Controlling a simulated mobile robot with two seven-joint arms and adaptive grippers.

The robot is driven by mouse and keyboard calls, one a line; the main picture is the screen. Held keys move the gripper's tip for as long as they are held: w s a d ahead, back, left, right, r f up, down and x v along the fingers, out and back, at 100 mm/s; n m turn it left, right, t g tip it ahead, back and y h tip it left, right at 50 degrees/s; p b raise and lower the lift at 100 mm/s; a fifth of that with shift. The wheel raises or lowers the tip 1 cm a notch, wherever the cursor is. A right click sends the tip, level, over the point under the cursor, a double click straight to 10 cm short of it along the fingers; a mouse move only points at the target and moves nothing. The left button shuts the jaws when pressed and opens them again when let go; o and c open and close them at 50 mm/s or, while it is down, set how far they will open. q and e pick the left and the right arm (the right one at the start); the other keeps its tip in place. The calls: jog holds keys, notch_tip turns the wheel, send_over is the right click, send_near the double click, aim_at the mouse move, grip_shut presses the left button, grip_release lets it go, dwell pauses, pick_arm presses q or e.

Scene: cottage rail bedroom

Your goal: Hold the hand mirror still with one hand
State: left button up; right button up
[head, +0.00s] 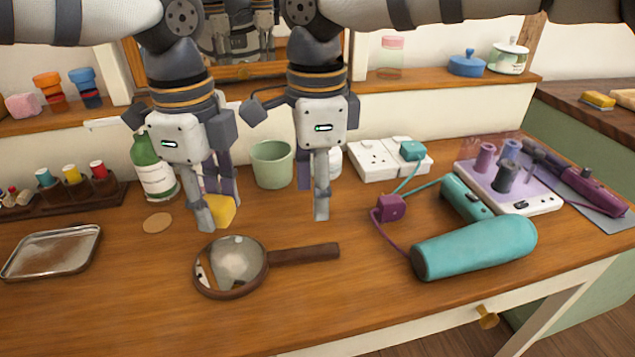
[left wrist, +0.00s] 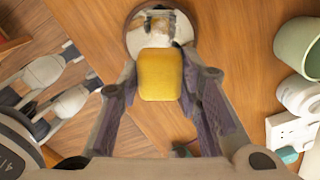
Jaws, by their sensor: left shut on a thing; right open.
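The hand mirror (head: 236,264) lies flat on the wooden desk, glass up, its dark brown handle pointing right. Its round glass also shows at the top of the left wrist view (left wrist: 145,38). My left gripper (head: 215,212) is shut on a yellow sponge-like block (head: 222,210), held above the desk just behind the mirror's head. In the left wrist view the block (left wrist: 160,75) sits between both fingers and covers part of the mirror. My right gripper (head: 321,203) is open and empty above the desk, behind the handle and apart from it. Its fingers overlap in the head view.
A teal hair dryer (head: 475,248) with a purple plug (head: 389,208) lies to the right. A metal tray (head: 52,251) is at the left. A green cup (head: 272,164), a white-green bottle (head: 152,170) and a socket strip (head: 375,160) stand behind. The desk's front is clear.

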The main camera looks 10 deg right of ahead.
aim_at(317, 249)
notch_tip(317, 249, down, 12)
jog(key=shift+r, duration=0.15)
grip_shut()
dwell(1.1)
